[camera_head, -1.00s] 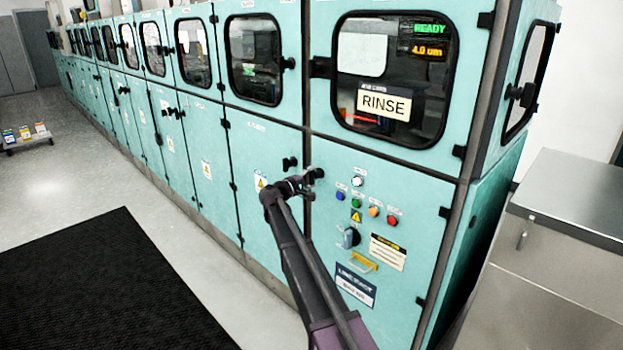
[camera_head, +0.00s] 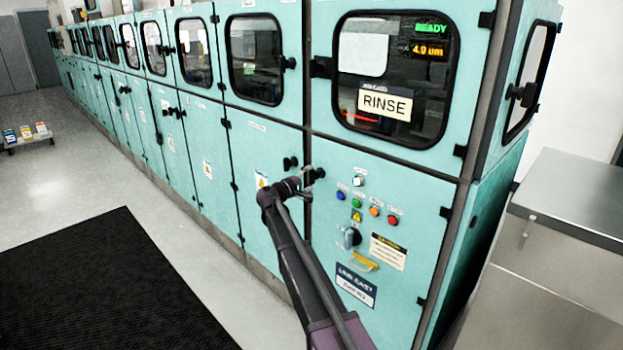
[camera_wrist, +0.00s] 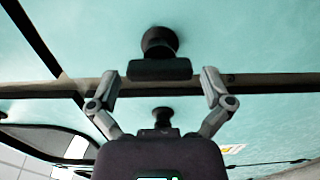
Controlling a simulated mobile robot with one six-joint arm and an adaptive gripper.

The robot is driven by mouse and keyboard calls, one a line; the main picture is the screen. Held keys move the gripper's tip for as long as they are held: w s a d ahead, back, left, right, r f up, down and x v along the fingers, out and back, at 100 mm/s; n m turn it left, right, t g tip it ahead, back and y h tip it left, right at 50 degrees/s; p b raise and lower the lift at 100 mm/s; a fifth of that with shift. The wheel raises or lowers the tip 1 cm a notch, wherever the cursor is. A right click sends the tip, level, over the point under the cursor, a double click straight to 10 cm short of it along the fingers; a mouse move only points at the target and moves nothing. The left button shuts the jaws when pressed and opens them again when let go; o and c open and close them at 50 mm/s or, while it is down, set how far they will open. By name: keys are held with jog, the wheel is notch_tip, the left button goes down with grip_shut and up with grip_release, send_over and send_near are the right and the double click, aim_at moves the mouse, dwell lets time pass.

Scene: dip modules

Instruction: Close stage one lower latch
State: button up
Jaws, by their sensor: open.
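My gripper (camera_head: 304,184) is at the seam between two lower teal doors, beside the black latch (camera_head: 318,173) on the right-hand lower panel. Another black latch (camera_head: 290,163) sits just left of the seam. In the wrist view my gripper (camera_wrist: 161,79) is open, with one finger on each side of a black latch (camera_wrist: 160,69). This latch has a round base and a flat bar lying crosswise between the fingertips. No clear contact shows. A second black knob (camera_wrist: 162,117) lies beyond the dark seam, partly hidden by my gripper's body.
Coloured buttons (camera_head: 374,211) and a rotary switch (camera_head: 352,237) are right of my arm. A yellow handle (camera_head: 363,262) is below them. A black mat (camera_head: 110,285) lies on open floor at left.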

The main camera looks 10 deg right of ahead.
jog(key=v, duration=1)
jog(key=shift+s+a, duration=0.2)
jog(key=shift+a, duration=0.15)
jog(key=s+d+f+m+g+y, duration=0.2)
jog(key=s+d+f+g+y, duration=0.15)
jog(key=s+d+f, duration=0.4)
jog(key=s+d+f+m+g+y, duration=0.25)
jog(key=s+d+f+g, duration=0.2)
jog(key=s, duration=0.65)
jog(key=s+a+f+m+g+y, duration=0.1)
jog(key=s+f+y, duration=0.25)
jog(key=s, duration=0.55)
jog(key=s+a+f+m+g+y, duration=0.1)
jog(key=s+f+m+y, duration=0.2)
jog(key=s, duration=0.6)
notch_tip(320, 180, up, 17)
jog(key=s+n+y+p, duration=0.1)
jog(key=s+y+p, duration=0.1)
jog(key=p, duration=1.5)
jog(key=shift+a+g, duration=0.2)
jog(key=shift+g, duration=0.1)
